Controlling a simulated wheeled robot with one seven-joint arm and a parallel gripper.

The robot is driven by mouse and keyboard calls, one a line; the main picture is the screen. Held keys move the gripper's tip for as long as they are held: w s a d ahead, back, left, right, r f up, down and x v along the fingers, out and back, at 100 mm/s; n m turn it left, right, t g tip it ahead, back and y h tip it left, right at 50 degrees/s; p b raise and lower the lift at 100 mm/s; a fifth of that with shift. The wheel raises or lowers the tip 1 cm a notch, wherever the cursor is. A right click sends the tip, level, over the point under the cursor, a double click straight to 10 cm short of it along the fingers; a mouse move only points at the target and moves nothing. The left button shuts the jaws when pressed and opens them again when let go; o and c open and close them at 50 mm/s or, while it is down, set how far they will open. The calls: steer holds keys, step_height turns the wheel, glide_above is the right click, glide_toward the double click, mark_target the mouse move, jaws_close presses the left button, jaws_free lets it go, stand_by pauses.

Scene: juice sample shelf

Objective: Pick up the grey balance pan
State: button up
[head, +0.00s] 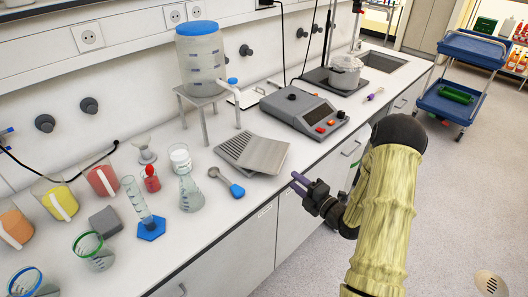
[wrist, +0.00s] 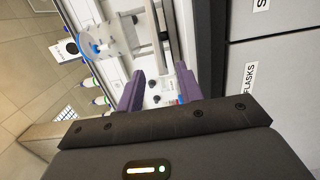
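A flat square grey pan (head: 264,155), which looks like the balance pan, lies on the bench near its front edge. It overlaps a ribbed grey plate (head: 232,146). My gripper (head: 297,183) is just to the right of the pan and lower in the picture, by the bench's front edge, apart from it. In the wrist view, the purple fingers of my gripper (wrist: 158,82) are spread with nothing between them. I cannot make out the pan in the wrist view.
A grey balance (head: 303,112) with coloured buttons stands behind the pan. A blue-handled scoop (head: 228,184), a flask (head: 190,192) and a cylinder with a blue base (head: 150,228) are to the left. A stand with a blue-lidded container (head: 202,60) is behind. Drawers face the front.

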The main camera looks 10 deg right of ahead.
mark_target(278, 163)
steer(key=p+x, duration=0.1)
steer(key=x, duration=0.4)
steer(key=x, duration=0.1)
steer(key=p+x, duration=0.2)
steer(key=x, duration=0.1)
steer(key=shift+w+d+r, duration=0.1)
steer(key=shift+w+r, duration=0.05)
steer(key=shift+r, duration=0.15)
steer(key=shift+w+a+f, duration=0.1)
steer(key=shift+w+a, duration=0.2)
steer(key=shift+w, duration=0.2)
jaws_close()
